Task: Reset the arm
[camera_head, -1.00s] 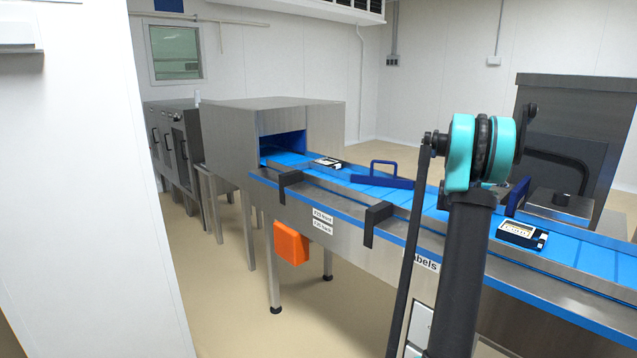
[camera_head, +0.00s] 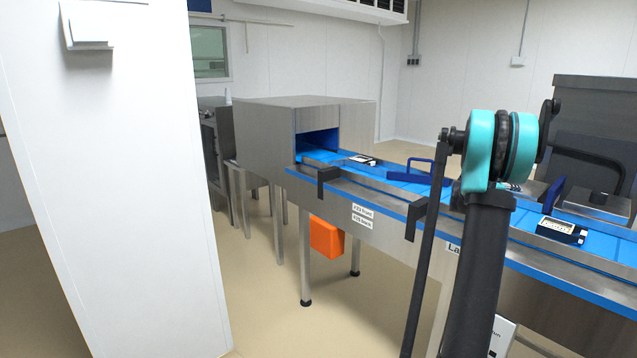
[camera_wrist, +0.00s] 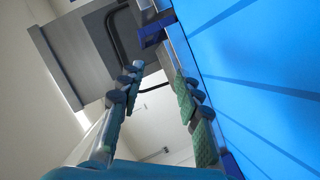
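My arm (camera_head: 490,240) rises at the right of the head view, with black links and a teal joint, in front of the blue conveyor (camera_head: 530,238). My gripper (camera_wrist: 158,76) shows in the wrist view. Its two fingers with green pads stand apart with nothing between them, so it is open and empty. The blue belt surface (camera_wrist: 265,60) fills the right of the wrist view, beside the right finger. I cannot make out the gripper in the head view.
A steel tunnel housing (camera_head: 280,130) stands at the belt's far end. Two labelled packs (camera_head: 560,230) (camera_head: 363,159) lie on the conveyor. An orange box (camera_head: 326,238) hangs below it. A white wall panel (camera_head: 120,190) stands at left. Beige floor (camera_head: 270,320) is clear between panel and conveyor.

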